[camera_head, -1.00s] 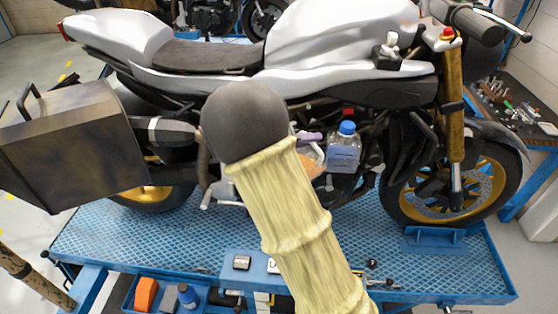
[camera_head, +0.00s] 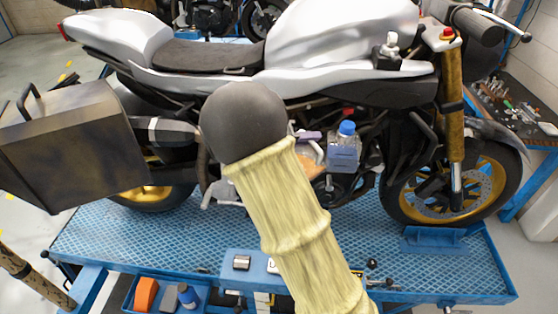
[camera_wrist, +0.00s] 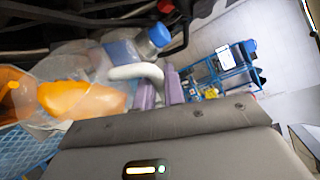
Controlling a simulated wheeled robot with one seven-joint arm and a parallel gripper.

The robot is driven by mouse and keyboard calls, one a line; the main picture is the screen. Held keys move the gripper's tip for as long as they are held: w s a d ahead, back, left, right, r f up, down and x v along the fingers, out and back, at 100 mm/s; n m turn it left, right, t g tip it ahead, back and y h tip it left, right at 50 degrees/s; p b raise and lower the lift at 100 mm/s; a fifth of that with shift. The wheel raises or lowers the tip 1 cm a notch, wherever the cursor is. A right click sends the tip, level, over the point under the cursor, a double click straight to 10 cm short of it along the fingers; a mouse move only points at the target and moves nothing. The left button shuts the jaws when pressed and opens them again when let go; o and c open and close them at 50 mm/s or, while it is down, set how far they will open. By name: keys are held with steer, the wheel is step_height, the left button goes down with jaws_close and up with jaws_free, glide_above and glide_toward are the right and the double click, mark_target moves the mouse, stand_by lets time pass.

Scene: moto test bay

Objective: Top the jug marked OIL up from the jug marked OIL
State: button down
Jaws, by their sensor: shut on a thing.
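My gripper (camera_wrist: 159,90) shows purple finger pads shut on the pale handle (camera_wrist: 140,72) of a clear jug with orange liquid (camera_wrist: 85,98) in the wrist view. This jug looks tilted. More orange (camera_wrist: 14,95) shows at the left edge, perhaps a second jug; I cannot tell for sure. In the head view my gripper (camera_head: 309,135) and an orange part of a jug (camera_head: 312,165) show just beyond my arm, which hides much of them. I can read no OIL mark in either view.
A clear bottle with a blue cap (camera_head: 345,150) is close to the right of my gripper, in front of the motorcycle (camera_head: 340,35). The blue lift platform (camera_head: 400,262) lies below. A metal case (camera_head: 70,145) juts out at left. A blue cart (camera_wrist: 225,68) stands farther off.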

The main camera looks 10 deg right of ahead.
mark_target(316, 149)
steer(key=shift+w+a+r+n+h, duration=0.15)
steer(key=shift+w+a+r+n, duration=0.15)
steer(key=shift+w+r+n, duration=0.2)
steer(key=shift+w+a+r+n+h, duration=0.15)
steer(key=shift+w+a+r+n, duration=0.1)
steer(key=shift+w+r+n, duration=0.15)
stand_by(4.4)
steer(key=shift+f, duration=0.1)
steer(key=shift+s+d+f+m+b, duration=0.4)
steer(key=shift+s+f+m+b, duration=0.25)
steer(key=shift+b, duration=0.25)
steer(key=shift+s+d+f+m+y+b, duration=0.3)
steer(key=shift+s+m+y+b, duration=0.1)
steer(key=shift+s, duration=0.1)
steer(key=shift+w, duration=0.1)
steer(key=shift+s+d+f+m+y+b, duration=0.15)
steer(key=shift+s+f+m+b, duration=0.1)
steer(key=shift+f+b, duration=0.3)
steer(key=shift+s+d+f+m+y+b, duration=0.15)
steer(key=shift+s+f+m+b, duration=0.15)
steer(key=shift+b, duration=0.3)
steer(key=shift+s+d+f+b, duration=0.15)
steer(key=shift+s+f+b, duration=0.15)
steer(key=shift+f+b, duration=0.3)
steer(key=shift+s+r+m+t, duration=0.15)
steer(key=shift+m+t, duration=0.15)
steer(key=shift+m, duration=0.1)
